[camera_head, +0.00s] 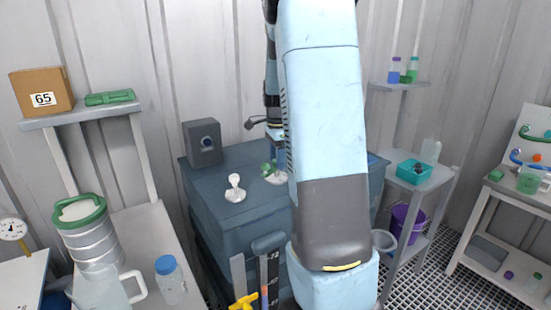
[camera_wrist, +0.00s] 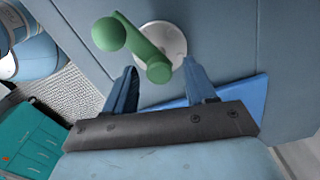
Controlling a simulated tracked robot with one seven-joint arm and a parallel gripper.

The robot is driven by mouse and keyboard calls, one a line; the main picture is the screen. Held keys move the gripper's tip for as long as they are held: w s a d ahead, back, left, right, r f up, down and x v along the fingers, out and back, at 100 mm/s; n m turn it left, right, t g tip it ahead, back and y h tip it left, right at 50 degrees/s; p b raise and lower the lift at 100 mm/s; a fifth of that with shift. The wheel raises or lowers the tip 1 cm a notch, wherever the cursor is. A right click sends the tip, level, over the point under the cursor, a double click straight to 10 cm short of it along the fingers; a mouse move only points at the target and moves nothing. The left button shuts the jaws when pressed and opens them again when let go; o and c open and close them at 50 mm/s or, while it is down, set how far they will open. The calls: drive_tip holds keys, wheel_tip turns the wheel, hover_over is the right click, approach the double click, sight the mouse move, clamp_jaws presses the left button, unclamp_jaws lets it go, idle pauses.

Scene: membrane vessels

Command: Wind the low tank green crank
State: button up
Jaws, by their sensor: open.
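The green crank (camera_wrist: 148,54) is in the wrist view, a green arm with a round knob (camera_wrist: 109,34) at its upper left end and a hub on a pale round base (camera_wrist: 163,42). My gripper (camera_wrist: 160,78) is open, with one blue finger on each side of the crank's lower hub end. I cannot tell whether the fingers touch it. In the head view the crank (camera_head: 268,167) shows small on top of the dark blue-grey low tank (camera_head: 217,178), partly hidden behind my arm.
A white knob (camera_head: 235,186) on a round base stands on the tank to the left, and a dark box (camera_head: 203,143) stands at its back left corner. A grey trolley (camera_head: 425,181) with a teal tray (camera_head: 413,170) stands to the right. A blue-capped bottle (camera_head: 169,279) stands at front left.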

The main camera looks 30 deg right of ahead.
clamp_jaws()
idle(0.6)
